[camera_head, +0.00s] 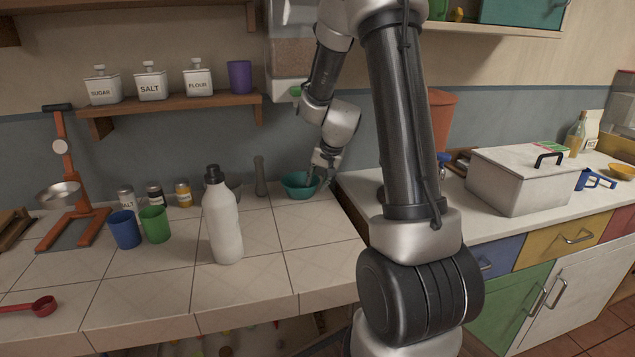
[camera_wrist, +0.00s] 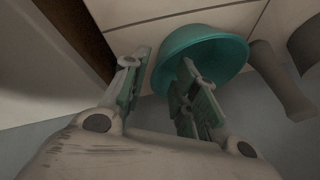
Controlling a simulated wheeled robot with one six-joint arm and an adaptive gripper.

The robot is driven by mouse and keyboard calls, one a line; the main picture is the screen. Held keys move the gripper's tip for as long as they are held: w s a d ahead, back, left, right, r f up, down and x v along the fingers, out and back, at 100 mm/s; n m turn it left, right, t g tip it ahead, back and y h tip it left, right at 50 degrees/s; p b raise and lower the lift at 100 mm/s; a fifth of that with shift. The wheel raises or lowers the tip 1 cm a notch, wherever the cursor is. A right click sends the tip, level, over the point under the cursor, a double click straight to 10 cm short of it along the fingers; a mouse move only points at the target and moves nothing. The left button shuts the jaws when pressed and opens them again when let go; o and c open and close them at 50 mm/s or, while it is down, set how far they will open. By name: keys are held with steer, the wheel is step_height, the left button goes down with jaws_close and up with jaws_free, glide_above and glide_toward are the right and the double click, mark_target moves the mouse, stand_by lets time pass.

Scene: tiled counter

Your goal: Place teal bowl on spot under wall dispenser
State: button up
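The teal bowl (camera_head: 297,187) sits upright on the tiled counter near its back right corner, below the wall dispenser (camera_head: 290,55). My gripper (camera_head: 316,180) is low at the bowl's right side. In the wrist view the bowl (camera_wrist: 226,52) fills the upper middle. There my gripper (camera_wrist: 163,62) has its two fingers apart, one outside the bowl's rim and the other overlapping the bowl's interior. No firm contact with the rim can be made out. The spot under the dispenser is not visible as a separate mark.
A grey pestle-like object (camera_head: 260,177) stands left of the bowl. A white bottle (camera_head: 222,215) stands nearer the front. A wooden shelf (camera_head: 175,103) holds canisters at left. A separate white counter (camera_head: 455,205) with a metal box (camera_head: 520,182) lies to the right.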

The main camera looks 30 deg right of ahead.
steer(key=v, duration=1.1)
steer(key=s+a+r+n, duration=0.4)
steer(key=s+a+r, duration=0.3)
steer(key=s, duration=0.4)
steer(key=s+a+n+g, duration=0.1)
steer(key=s+n, duration=0.3)
steer(key=s, duration=1.1)
steer(key=shift+a+r+g, duration=0.3)
steer(key=shift+a+r, duration=0.15)
steer(key=shift+a, duration=0.15)
steer(key=shift+w, duration=0.1)
